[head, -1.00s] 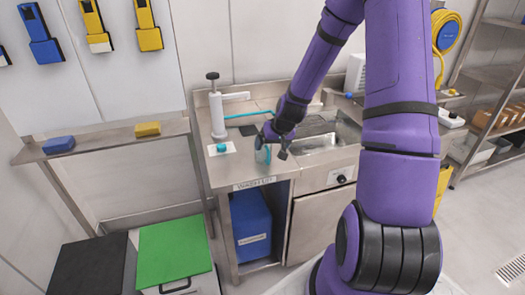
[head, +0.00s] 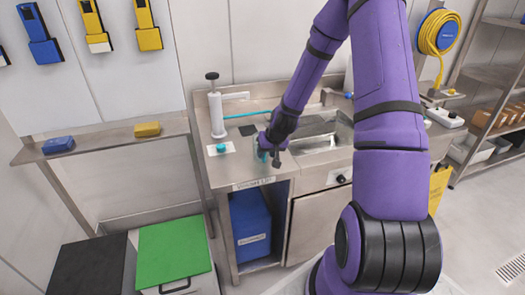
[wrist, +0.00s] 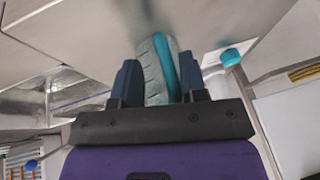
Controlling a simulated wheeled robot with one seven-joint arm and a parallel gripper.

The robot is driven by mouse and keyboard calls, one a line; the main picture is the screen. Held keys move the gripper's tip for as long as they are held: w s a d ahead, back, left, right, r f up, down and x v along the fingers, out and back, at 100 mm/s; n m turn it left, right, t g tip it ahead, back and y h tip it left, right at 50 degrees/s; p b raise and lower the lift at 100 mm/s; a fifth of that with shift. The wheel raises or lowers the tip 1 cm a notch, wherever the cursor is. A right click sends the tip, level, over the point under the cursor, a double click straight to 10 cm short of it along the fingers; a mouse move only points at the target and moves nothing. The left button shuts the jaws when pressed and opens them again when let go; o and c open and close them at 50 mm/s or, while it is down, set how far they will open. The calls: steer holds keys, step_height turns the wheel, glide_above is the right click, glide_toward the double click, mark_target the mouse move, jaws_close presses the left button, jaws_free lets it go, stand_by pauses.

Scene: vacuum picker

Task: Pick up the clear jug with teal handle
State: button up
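The clear jug with teal handle (wrist: 152,72) is in the wrist view between the two fingers of my gripper (wrist: 160,80). Its clear ribbed side is toward the left finger and its teal handle (wrist: 164,55) is toward the right finger. The fingers stand apart, one on each side; whether they press on the jug I cannot tell. In the head view my gripper (head: 270,155) is at the front of the steel counter (head: 232,172), left of the sink, and hides most of the jug. Only a bit of teal shows there.
A white pump with dark knob (head: 216,112) stands behind, left of my gripper. A small teal-capped item on a white plate (head: 221,149) is close at left. The sink basin (head: 325,135) is at right. A blue bin (head: 250,225) sits under the counter.

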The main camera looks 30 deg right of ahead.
jaws_close()
steer(key=shift+r, duration=0.1)
